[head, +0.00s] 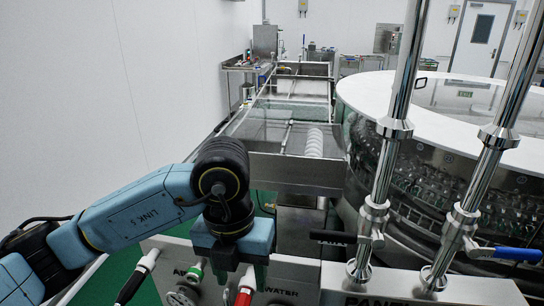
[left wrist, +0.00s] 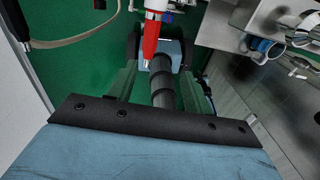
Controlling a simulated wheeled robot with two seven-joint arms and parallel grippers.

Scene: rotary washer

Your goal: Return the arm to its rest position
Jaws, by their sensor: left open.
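My left arm (head: 140,212) reaches in from the left in the head view, blue with black joints. Its wrist bends down over the front control panel (head: 300,270). My left gripper (head: 240,268) points down, open, close to a red-tipped valve handle (head: 244,290). In the left wrist view, the two dark fingers of the gripper (left wrist: 156,85) stand apart. The red handle (left wrist: 151,38) shows beyond them, with a dark cylinder (left wrist: 162,90) between them. I cannot tell whether the fingers touch the handle. My right gripper is not in view.
Blue (head: 505,254) and black (head: 333,237) valve levers sit by two upright steel pipes on the right. Green (head: 195,272) and black (head: 131,287) handles lie left of the gripper. A round washer (head: 450,110) and conveyor (head: 295,165) stand behind. A white wall (head: 170,80) borders the left.

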